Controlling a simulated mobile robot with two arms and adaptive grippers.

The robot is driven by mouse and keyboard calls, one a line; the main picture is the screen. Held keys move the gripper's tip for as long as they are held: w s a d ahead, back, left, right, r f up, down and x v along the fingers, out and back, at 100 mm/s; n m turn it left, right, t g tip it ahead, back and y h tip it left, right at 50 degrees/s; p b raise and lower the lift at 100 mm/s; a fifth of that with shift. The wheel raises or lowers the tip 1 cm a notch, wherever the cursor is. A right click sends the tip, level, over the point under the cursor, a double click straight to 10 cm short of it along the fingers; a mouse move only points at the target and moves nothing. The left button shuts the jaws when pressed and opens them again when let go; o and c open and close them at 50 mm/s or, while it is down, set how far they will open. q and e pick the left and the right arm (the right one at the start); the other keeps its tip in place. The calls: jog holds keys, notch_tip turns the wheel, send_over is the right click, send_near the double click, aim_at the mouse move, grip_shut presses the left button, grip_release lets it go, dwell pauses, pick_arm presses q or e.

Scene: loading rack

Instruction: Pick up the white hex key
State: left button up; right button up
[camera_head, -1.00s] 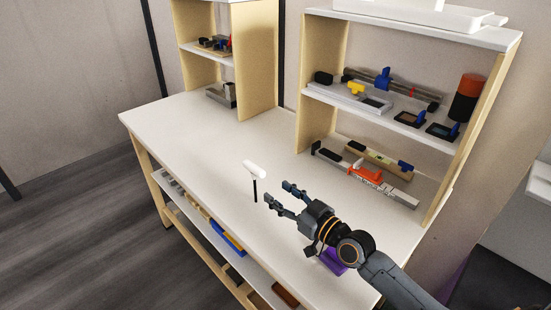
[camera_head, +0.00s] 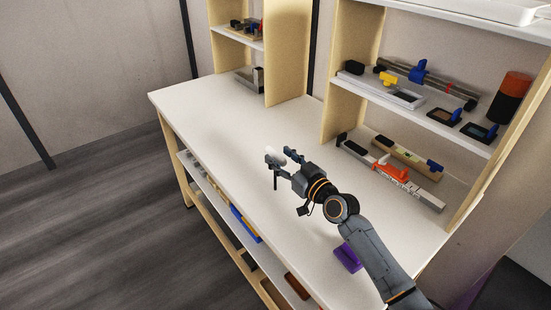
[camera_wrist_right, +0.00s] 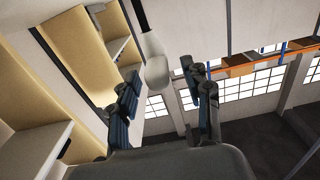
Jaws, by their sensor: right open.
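The white hex key has a white handle (camera_head: 274,155) and a thin dark shaft pointing down, seen in the head view above the table near its front edge. What holds it up cannot be told. My right gripper (camera_head: 280,158) is open, with its fingertips at the handle and partly covering it. In the right wrist view the white hex key (camera_wrist_right: 155,62) rises between and ahead of the two open fingers (camera_wrist_right: 165,85), nearer the left one. No contact can be made out. My left gripper is not in view.
The white table top (camera_head: 215,125) is mostly clear. A purple object (camera_head: 348,257) lies beside my right arm. A shelf unit at the right holds several tools, an orange-and-black cylinder (camera_head: 510,98) and a level-like bar (camera_head: 395,172). Another shelf (camera_head: 288,60) stands at the back left.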

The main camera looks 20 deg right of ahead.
aim_at(266, 146)
jog(key=x, duration=0.3)
jog(key=shift+f, duration=0.1)
jog(key=shift+c, duration=0.9)
grip_shut()
